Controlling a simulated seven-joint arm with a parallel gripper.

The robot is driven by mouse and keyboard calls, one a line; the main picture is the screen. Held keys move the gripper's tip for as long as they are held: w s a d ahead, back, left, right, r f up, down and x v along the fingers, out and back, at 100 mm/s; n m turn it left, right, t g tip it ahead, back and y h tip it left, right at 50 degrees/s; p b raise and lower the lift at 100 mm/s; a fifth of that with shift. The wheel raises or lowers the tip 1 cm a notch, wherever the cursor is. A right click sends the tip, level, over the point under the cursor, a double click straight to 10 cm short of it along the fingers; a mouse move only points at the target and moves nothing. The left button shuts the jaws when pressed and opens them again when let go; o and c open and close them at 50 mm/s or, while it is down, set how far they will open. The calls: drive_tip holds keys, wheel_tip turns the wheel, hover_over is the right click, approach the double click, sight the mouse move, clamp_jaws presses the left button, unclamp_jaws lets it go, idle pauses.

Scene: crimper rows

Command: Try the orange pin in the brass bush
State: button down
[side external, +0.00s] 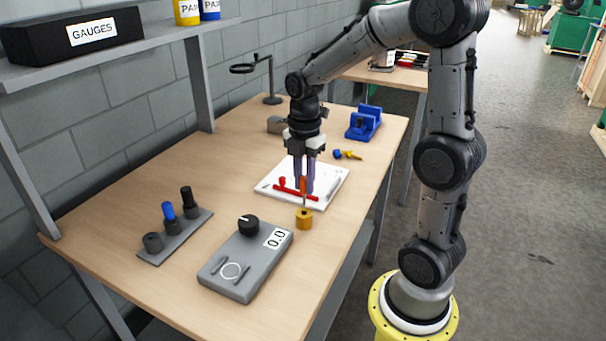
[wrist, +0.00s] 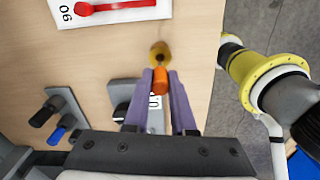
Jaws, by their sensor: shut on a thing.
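My gripper (side external: 304,188) points down over the front right part of the bench, its purple fingers shut on the orange pin (side external: 303,184). The pin is upright, and its thin grey shank runs down from the orange handle towards the brass bush (side external: 304,219). The bush stands on the wood. In the wrist view the orange handle (wrist: 161,80) sits between the fingertips (wrist: 161,78), with the bush (wrist: 160,50) just beyond it. The shank's tip appears at the bush's top; I cannot tell whether it is inside or above.
A white board (side external: 272,178) with a red tool (side external: 296,189) lies behind the bush. A grey gauge box (side external: 240,268) with a black knob stands front left. A grey rack (side external: 157,257) holds black and blue pins. A blue vise (side external: 364,122) stands farther back.

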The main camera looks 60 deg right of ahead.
sight(304, 192)
drive_tip(key=shift+f, duration=0.4)
drive_tip(key=shift+f, duration=1.85)
idle(1.9)
idle(0.8)
drive_tip(key=shift+r, duration=3.6)
